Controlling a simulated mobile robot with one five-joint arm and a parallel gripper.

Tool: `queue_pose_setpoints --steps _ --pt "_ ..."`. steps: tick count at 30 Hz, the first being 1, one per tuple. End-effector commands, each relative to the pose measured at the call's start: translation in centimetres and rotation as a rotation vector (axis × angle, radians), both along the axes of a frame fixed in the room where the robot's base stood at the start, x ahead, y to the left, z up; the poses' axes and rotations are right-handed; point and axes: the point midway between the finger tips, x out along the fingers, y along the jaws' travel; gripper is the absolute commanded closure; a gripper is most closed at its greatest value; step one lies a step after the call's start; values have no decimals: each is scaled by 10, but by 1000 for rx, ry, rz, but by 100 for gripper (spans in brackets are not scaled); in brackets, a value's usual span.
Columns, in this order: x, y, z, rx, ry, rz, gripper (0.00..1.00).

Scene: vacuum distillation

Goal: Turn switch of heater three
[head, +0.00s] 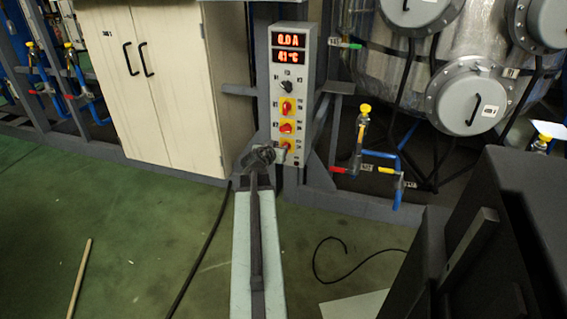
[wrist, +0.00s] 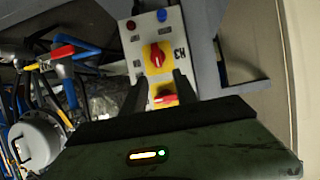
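The grey control panel (head: 290,65) stands upright with red readouts of 0.0 A and 41 °C. Below a black knob are three red switches on yellow plates; the lowest switch (head: 285,145) is partly hidden by my gripper (head: 272,153). The wrist view is upside down. There the lowest switch (wrist: 155,57), beside a marking resembling an inverted H3, has its red handle roughly upright. Another switch (wrist: 165,98) shows between the fingers, its handle lying more sideways. My gripper (wrist: 158,82) is open with nothing held; its fingertips are close to the panel, contact unclear.
A cream cabinet (head: 155,80) stands left of the panel. Pipes with a yellow-topped valve (head: 364,109) and a metal tank with round hatches (head: 470,97) are at right. A black cable (head: 203,245) and a wooden stick (head: 79,280) lie on the green floor.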

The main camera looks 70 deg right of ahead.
Motion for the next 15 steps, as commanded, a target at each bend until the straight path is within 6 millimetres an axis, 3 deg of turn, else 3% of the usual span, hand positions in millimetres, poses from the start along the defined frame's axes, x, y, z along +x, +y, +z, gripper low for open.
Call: queue_pose_setpoints --steps 8,15 --pt "-2 -10 -3 -4 -2 -4 65" --pt "2 -48 -21 -4 -1 -3 65"
